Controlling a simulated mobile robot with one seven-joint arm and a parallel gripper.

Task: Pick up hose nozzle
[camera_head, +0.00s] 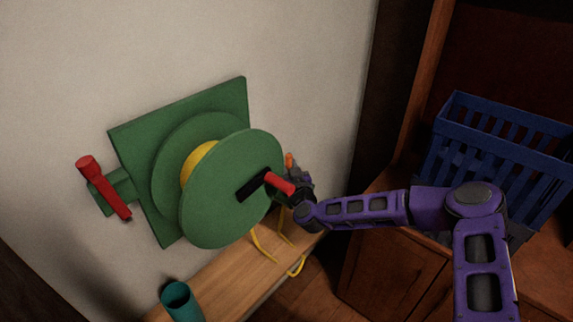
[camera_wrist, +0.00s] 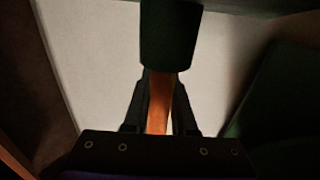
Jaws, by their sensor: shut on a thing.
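The hose nozzle shows in the wrist view as an orange piece (camera_wrist: 158,108) between my two dark fingers, with a dark green cylinder at its far end. In the head view only a small orange tip (camera_head: 289,160) shows, just right of the green reel. My gripper (camera_head: 299,179) is beside the reel's right edge, partly hidden behind the red crank handle. In the wrist view my gripper (camera_wrist: 162,88) is shut on the orange piece. The rest of the nozzle is hidden by my gripper and the reel.
The green hose reel (camera_head: 225,195), with yellow hose (camera_head: 198,160) and a red crank handle (camera_head: 279,183), is on the wall. A red valve handle (camera_head: 115,199) is at its left. Below are a wooden bench (camera_head: 235,275) and teal cup (camera_head: 180,300). A blue crate (camera_head: 490,150) stands right.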

